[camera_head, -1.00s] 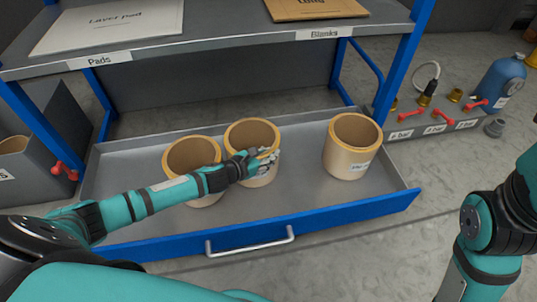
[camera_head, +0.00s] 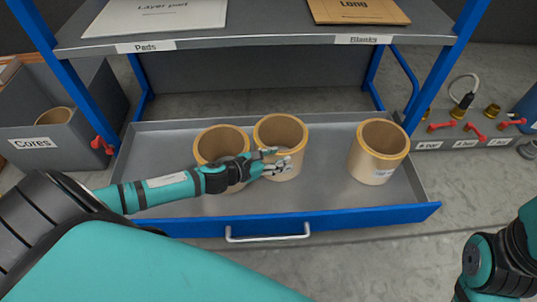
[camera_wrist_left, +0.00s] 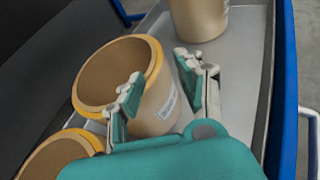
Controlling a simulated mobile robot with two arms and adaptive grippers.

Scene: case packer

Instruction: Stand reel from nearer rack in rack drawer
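Three tan reels with orange rims stand upright in the open rack drawer (camera_head: 330,205): a left reel (camera_head: 207,150), a middle reel (camera_head: 293,160) and a right reel (camera_head: 372,163). My left gripper (camera_head: 276,160) is at the near side of the middle reel, its arm crossing the left reel's front. In the left wrist view, its fingers (camera_wrist_left: 160,78) are spread and empty, one in front of the middle reel (camera_wrist_left: 150,110), the other to its right. Contact cannot be told. The right reel (camera_wrist_left: 200,18) is beyond. My right gripper is out of view.
The drawer has a blue front with a handle (camera_head: 267,236). A shelf (camera_head: 270,38) with pads and blanks is above the drawer's back. Blue posts (camera_head: 440,75) flank it. A grey Cores bin (camera_head: 38,150) stands left, a valve panel (camera_head: 470,133) right. Drawer floor is free between the middle and right reels.

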